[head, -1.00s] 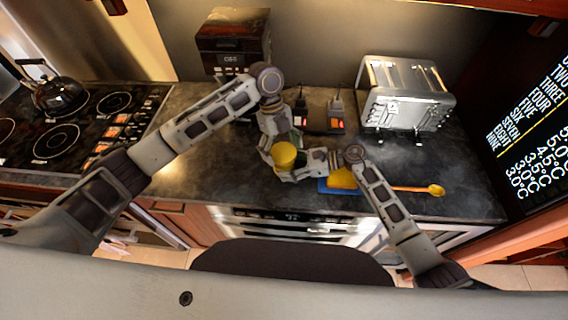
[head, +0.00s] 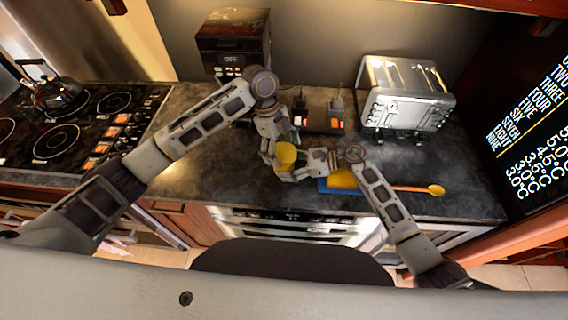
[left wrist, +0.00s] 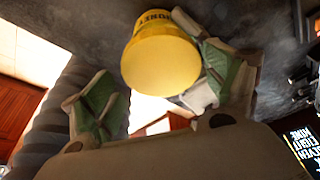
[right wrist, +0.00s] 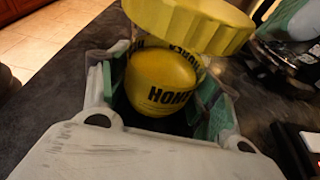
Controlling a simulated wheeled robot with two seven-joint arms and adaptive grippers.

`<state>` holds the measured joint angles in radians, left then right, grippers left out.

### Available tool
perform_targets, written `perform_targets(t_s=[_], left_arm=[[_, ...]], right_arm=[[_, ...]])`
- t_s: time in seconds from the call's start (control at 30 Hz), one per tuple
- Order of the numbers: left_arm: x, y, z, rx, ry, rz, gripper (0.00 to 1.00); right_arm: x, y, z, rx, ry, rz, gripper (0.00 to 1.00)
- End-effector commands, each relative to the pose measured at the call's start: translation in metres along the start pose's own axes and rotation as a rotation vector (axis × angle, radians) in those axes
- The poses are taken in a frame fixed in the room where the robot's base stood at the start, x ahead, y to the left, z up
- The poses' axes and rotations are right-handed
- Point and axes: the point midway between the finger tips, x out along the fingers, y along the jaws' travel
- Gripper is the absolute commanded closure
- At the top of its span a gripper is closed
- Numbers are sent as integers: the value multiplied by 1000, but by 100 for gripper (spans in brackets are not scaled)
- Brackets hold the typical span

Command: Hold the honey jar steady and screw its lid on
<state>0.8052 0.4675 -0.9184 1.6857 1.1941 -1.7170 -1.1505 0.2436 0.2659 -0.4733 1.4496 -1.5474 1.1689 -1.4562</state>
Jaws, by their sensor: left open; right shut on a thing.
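The honey jar (right wrist: 165,85) is yellow with black lettering and sits between the fingers of my right gripper (right wrist: 160,95), which is shut on it. A wide yellow ridged lid (right wrist: 190,25) is at the jar's top end; whether it is seated on the thread cannot be told. The lid's round face also shows in the left wrist view (left wrist: 160,68), with the jar's label band beyond it. My left gripper (left wrist: 162,90) is open at the lid, its right finger close to the rim and its left finger apart. In the head view the lid (head: 285,155) is partly covered by my left gripper.
A blue board (head: 325,187) lies beside my right gripper, with a yellow item (head: 343,178) and an orange-handled spoon (head: 435,190). A toaster (head: 405,95), a coffee machine (head: 233,45) and a power strip (head: 320,120) stand behind. The stove (head: 70,125) is at left.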

Motion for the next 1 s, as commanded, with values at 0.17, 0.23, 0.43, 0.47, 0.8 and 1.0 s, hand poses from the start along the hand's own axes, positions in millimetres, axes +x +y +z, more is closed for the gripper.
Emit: perform_targets(t_s=[0.17,0.23,0.43,0.47,0.8,1.0], left_arm=[[0,0,0,-95,0,-29,13],[0,0,0,-127,0,-39,13],[0,0,0,-165,1,-52,13],[0,0,0,-165,0,-52,13],[0,0,0,-188,0,-58,13],[0,0,0,-281,0,-87,13]], right_arm=[[0,0,0,0,0,0,80],[0,0,0,0,0,0,80],[0,0,0,0,0,0,80],[0,0,0,0,0,0,80],[0,0,0,0,0,-1,80],[0,0,0,-1,0,-1,80]])
